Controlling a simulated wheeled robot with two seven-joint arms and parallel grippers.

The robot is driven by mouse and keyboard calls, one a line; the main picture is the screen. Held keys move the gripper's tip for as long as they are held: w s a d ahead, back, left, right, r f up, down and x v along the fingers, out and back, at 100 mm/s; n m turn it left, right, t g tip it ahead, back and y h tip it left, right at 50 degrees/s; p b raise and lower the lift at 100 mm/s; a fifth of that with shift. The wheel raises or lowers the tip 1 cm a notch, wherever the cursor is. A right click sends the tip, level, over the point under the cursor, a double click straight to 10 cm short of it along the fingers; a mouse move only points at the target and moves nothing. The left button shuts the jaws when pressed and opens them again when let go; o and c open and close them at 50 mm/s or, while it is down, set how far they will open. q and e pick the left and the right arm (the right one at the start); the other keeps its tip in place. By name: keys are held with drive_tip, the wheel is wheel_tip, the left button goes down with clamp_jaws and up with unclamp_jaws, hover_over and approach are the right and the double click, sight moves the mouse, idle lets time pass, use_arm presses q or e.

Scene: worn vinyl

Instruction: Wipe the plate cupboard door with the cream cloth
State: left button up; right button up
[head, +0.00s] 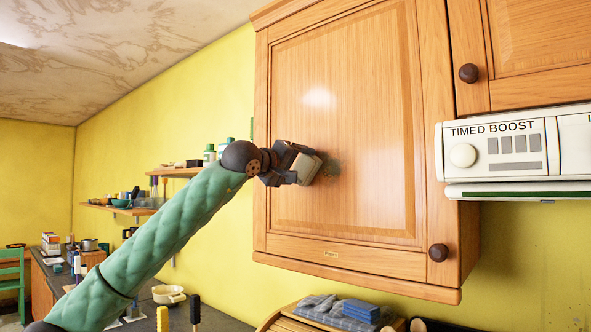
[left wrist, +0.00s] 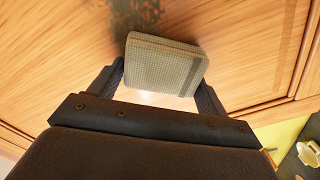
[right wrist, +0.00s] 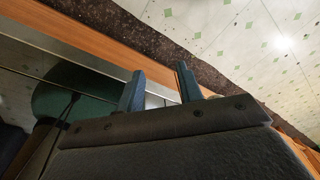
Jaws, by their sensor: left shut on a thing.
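The plate cupboard door (head: 345,90) is a wooden panel door with a small label along its lower rail and a round dark knob (head: 438,252) at its lower right. A dark smudge (head: 332,165) shows on the panel; it also shows in the left wrist view (left wrist: 135,14). My left gripper (head: 300,165) is shut on the folded cream cloth (left wrist: 165,65), which is at the door panel just left of the smudge. I cannot tell whether it touches the wood. My right gripper (right wrist: 160,90) is open, its fingers apart with nothing between them.
A white timed boost unit (head: 515,150) hangs right of the door, under another cupboard door (head: 540,40). Below stand a wooden bread bin (head: 290,318) with blue and grey cloths on top, and a cream pan (head: 168,294). Shelves (head: 175,171) line the yellow wall at left.

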sight(312, 165)
use_arm(q)
drive_tip(key=shift+s+d+b, duration=0.45)
drive_tip(key=shift+s+d, duration=0.15)
drive_tip(key=shift+d, duration=0.25)
drive_tip(key=shift+s+d+b, duration=0.45)
drive_tip(key=shift+s+d, duration=0.15)
drive_tip(key=shift+d, duration=0.2)
drive_tip(key=shift+s+d+b, duration=0.25)
drive_tip(key=shift+d+b, duration=0.05)
drive_tip(key=shift+s+d+b, duration=0.45)
drive_tip(key=shift+s+d, duration=0.1)
drive_tip(key=shift+d, duration=0.2)
drive_tip(key=shift+s+d+b, duration=0.45)
drive_tip(key=shift+s+d, duration=0.05)
drive_tip(key=shift+d, duration=0.2)
drive_tip(key=shift+s+d, duration=0.2)
drive_tip(key=shift+d, duration=0.1)
